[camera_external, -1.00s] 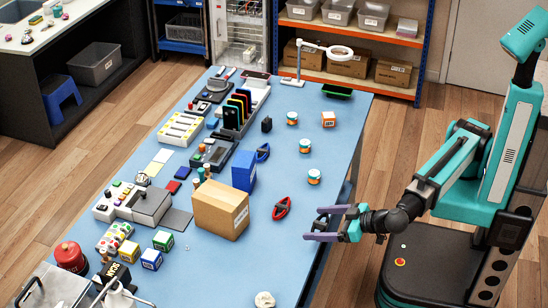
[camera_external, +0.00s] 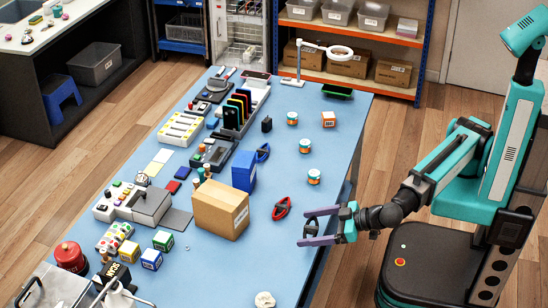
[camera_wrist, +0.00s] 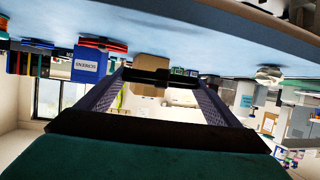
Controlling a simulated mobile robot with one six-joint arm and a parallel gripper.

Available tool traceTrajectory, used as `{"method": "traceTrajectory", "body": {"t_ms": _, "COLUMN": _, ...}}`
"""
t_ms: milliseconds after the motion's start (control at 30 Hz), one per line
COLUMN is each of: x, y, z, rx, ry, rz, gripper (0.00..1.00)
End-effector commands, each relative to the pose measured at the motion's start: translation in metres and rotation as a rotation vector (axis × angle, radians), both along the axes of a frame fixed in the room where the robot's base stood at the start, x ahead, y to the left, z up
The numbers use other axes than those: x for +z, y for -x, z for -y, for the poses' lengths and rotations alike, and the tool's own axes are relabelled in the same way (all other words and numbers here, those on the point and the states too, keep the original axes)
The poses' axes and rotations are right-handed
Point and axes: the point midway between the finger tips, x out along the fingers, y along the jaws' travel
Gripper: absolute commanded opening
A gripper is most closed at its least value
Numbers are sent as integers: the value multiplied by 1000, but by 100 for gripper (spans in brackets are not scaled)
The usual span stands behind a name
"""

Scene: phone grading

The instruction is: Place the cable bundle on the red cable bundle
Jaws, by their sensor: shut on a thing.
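My gripper (camera_external: 303,227) is shut on a small black cable bundle (camera_external: 311,227), held between the fingertips above the table's right edge. In the wrist view the dark bundle (camera_wrist: 147,77) spans the gap between the two fingertips. The red cable bundle (camera_external: 281,208) lies on the blue table, a short way left of and slightly beyond my fingertips in the external view; the two bundles are apart. A blue cable bundle (camera_external: 262,152) lies farther back on the table.
A cardboard box (camera_external: 221,209) and a blue box (camera_external: 243,171) stand left of the red bundle. Several orange-and-white jars, one here (camera_external: 314,177), stand farther back. A crumpled white item (camera_external: 265,299) lies near the front. Table (camera_external: 250,262) between it and the red bundle is bare.

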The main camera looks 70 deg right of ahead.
Motion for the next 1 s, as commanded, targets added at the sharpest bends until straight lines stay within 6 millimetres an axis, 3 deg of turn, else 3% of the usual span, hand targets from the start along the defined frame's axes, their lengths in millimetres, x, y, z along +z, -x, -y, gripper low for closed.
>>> {"method": "traceTrajectory", "body": {"t_ms": 267, "x": 26, "y": -54, "z": 29, "rx": 12, "ry": -8, "rz": 2, "gripper": 64}}
{"method": "traceTrajectory", "body": {"t_ms": 600, "x": 48, "y": -112, "z": 92, "rx": -82, "ry": -17, "rz": -4, "gripper": 64}}
{"method": "traceTrajectory", "body": {"t_ms": 800, "x": 53, "y": -129, "z": 114, "rx": -120, "ry": -15, "rz": -5, "gripper": 64}}
{"method": "traceTrajectory", "body": {"t_ms": 1000, "x": 53, "y": -131, "z": 118, "rx": -128, "ry": -15, "rz": -5, "gripper": 64}}
